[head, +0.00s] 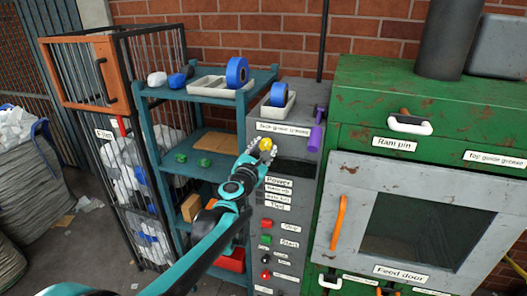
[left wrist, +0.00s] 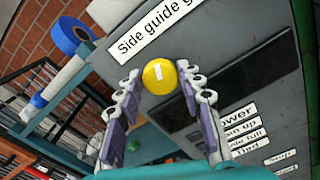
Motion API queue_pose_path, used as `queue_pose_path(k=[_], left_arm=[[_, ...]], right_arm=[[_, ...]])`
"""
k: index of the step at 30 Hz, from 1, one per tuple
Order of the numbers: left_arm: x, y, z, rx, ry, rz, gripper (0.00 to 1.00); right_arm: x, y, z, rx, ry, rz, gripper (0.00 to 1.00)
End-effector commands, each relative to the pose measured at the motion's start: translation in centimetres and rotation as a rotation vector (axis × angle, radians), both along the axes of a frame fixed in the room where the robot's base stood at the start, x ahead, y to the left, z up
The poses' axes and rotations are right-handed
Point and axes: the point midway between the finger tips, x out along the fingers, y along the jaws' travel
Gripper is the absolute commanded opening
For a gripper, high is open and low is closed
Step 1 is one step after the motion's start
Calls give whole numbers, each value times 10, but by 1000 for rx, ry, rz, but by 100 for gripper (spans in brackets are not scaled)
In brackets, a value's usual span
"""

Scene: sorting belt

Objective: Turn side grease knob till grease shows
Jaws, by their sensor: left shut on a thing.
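The yellow side grease knob (head: 266,144) sits on the front of the grey control panel (head: 258,106), under a label that reads "Side guide g..." (left wrist: 158,30) in the left wrist view. In that view the round knob (left wrist: 159,76) has a short white mark near its middle. My left gripper (head: 263,150) reaches the knob from below left. Its two fingers (left wrist: 160,84) lie on either side of the knob and are shut on it. No grease can be made out around the knob. My right gripper is not in view.
A green rusty machine (head: 343,140) with an orange-handled feed door (head: 340,222) stands right of the panel. Red and green buttons (head: 266,239) sit below the knob. A teal shelf (head: 150,92) with blue tape rolls (head: 237,72) and a wire cage (head: 113,160) stand left.

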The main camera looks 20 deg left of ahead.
Motion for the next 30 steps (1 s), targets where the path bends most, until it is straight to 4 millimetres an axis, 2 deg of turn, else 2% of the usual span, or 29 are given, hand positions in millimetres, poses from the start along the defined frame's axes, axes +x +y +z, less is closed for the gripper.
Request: queue_pose_path(k=[18, 30], left_arm=[[0, -2, -2, 585, -20, 0, 8], [0, -3, -3, 901, -31, -2, 8]], right_arm=[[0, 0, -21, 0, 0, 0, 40], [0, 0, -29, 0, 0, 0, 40]])
